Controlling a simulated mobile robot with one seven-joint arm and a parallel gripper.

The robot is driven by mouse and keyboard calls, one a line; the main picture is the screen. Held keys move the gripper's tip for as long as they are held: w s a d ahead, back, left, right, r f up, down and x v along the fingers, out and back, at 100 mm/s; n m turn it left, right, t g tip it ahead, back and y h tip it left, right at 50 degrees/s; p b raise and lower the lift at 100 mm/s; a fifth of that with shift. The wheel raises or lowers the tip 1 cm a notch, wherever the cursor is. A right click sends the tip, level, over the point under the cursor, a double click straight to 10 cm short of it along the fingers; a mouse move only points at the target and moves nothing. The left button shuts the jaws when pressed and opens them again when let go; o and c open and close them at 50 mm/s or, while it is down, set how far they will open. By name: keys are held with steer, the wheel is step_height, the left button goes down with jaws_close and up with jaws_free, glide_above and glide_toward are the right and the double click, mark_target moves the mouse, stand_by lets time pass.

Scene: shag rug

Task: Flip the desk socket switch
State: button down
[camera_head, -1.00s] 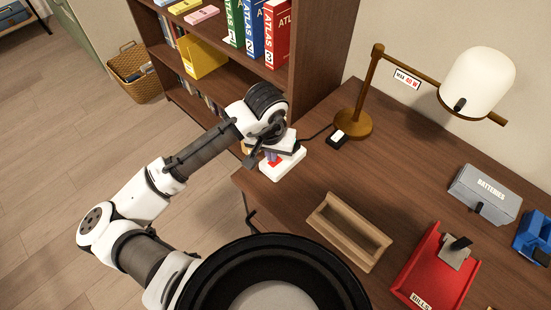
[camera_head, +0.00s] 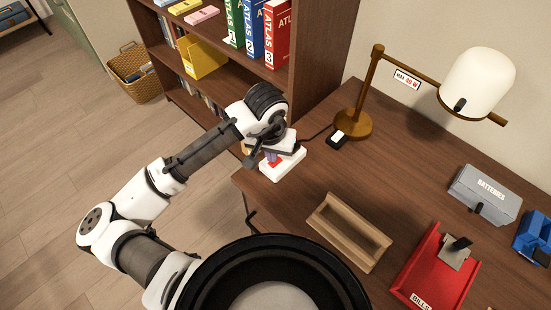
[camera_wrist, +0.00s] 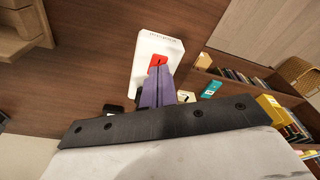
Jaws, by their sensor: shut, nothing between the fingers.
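The desk socket (camera_head: 284,165) is a white block with a red switch (camera_head: 274,157), lying near the left end of the brown desk. In the wrist view the white socket (camera_wrist: 176,47) has small lettering on its far end, and the red switch (camera_wrist: 158,62) sits toward its near part. My gripper (camera_head: 270,155) is over the socket. In the wrist view its purple fingers (camera_wrist: 155,74) are together and empty, with their tips at the red switch, seemingly touching it. The fingers hide part of the switch, so I cannot tell which way it is tilted.
A brass lamp (camera_head: 354,124) stands behind the socket, with a small black-and-white piece (camera_head: 337,138) by its base. A wooden tray (camera_head: 348,232), red bills holder (camera_head: 437,268) and grey batteries box (camera_head: 485,194) are to the right. A bookshelf (camera_head: 309,40) rises behind my gripper.

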mark_target(272, 164)
steer(key=shift+f+b, duration=0.7)
steer(key=shift+f, duration=0.15)
stand_by(0.9)
steer(key=shift+r, duration=0.15)
step_height(272, 164, up, 7)
steer(key=p, duration=0.6)
stand_by(0.5)
